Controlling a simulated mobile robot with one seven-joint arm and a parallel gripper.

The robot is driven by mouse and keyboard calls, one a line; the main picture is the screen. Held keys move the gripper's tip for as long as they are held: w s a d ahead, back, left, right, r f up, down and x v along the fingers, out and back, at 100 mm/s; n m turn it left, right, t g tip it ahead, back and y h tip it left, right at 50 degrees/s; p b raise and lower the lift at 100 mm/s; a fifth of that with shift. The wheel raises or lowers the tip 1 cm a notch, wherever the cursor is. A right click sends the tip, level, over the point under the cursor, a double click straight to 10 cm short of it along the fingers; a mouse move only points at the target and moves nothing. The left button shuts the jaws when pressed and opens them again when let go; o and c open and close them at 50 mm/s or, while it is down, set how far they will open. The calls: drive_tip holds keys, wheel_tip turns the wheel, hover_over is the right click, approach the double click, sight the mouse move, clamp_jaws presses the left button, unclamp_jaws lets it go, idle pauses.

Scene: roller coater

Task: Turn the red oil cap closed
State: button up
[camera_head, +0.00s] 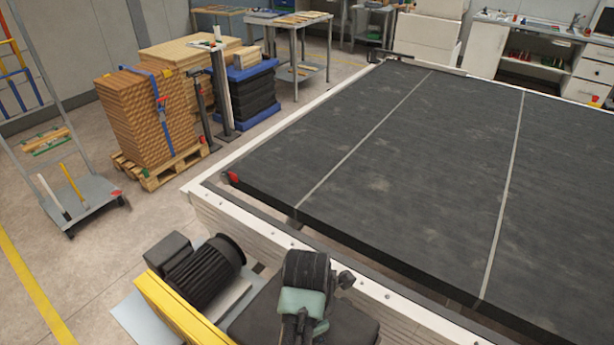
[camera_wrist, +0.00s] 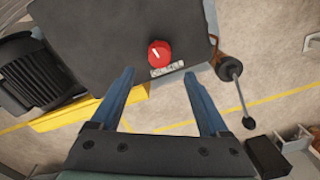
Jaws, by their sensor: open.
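The red oil cap (camera_wrist: 160,53) shows in the wrist view on top of a dark grey housing (camera_wrist: 110,40). It is round with a white line mark on its top, and a small light label plate (camera_wrist: 167,69) lies just below it. My gripper (camera_wrist: 160,82) is open and empty. Its two blue fingers are spread wide, pointing toward the cap, one to each side and below it in the picture. The fingers do not touch the cap. In the head view the arm covers the housing's top, and the cap is hidden there.
A crank handle (camera_wrist: 235,85) sticks out right of the housing. A black finned motor (camera_head: 207,271) and a yellow guard (camera_head: 177,310) stand beside it. A large dark conveyor bed (camera_head: 420,150) with a white frame lies behind. Stacked boards on a pallet (camera_head: 150,180) stand at left.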

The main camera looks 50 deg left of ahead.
wheel_tip(320, 180, down, 8)
drive_tip(key=shift+f+p, duration=0.15)
drive_tip(key=shift+p, duration=0.3)
clamp_jaws()
